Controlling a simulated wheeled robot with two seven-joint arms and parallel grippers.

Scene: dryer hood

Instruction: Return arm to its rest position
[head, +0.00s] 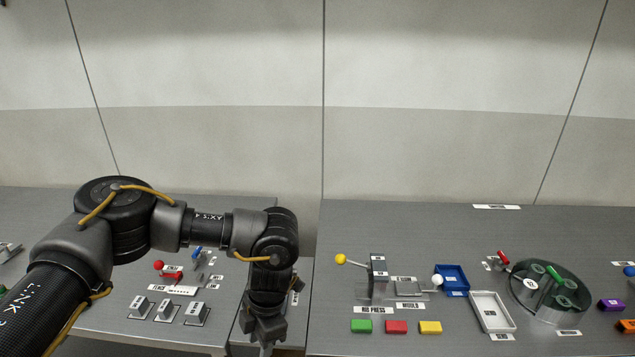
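My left arm reaches in from the left, bends at the elbow, and hangs down at the wrist. I see nothing held in the part that shows. My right arm and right gripper are not in view.

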